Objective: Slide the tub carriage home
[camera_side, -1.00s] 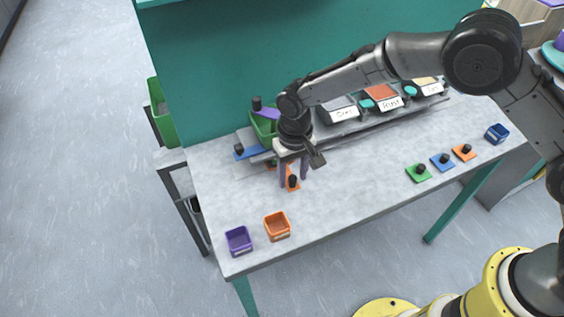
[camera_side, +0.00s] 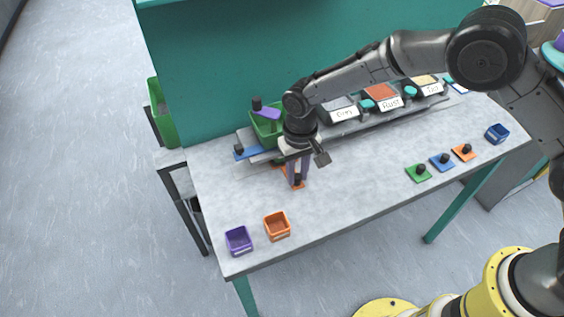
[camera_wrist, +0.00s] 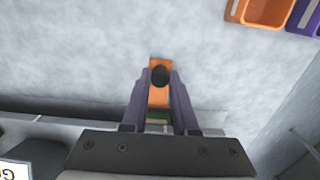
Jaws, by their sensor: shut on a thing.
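A green tub (camera_side: 264,127) stands at the back left of the bench, partly behind my wrist. A purple piece (camera_side: 267,114) and a black knob (camera_side: 257,102) show at its top. A blue plate (camera_side: 248,153) with a black knob lies at its left. An orange strip (camera_side: 300,187) with a black knob sticks out toward the bench front. My gripper (camera_side: 298,178), pointing down, is shut on that knob. In the wrist view the knob (camera_wrist: 160,76) sits between the purple fingers (camera_wrist: 160,82), and the orange strip (camera_wrist: 158,98) runs back between them. The carriage's far side is hidden.
Grey, Rust and a third labelled bin (camera_side: 381,92) stand along the back. Orange (camera_side: 277,226) and purple (camera_side: 238,240) cups stand at the front left. Several knobbed plates (camera_side: 442,162) and a blue cup (camera_side: 497,133) lie right. The bench middle is clear.

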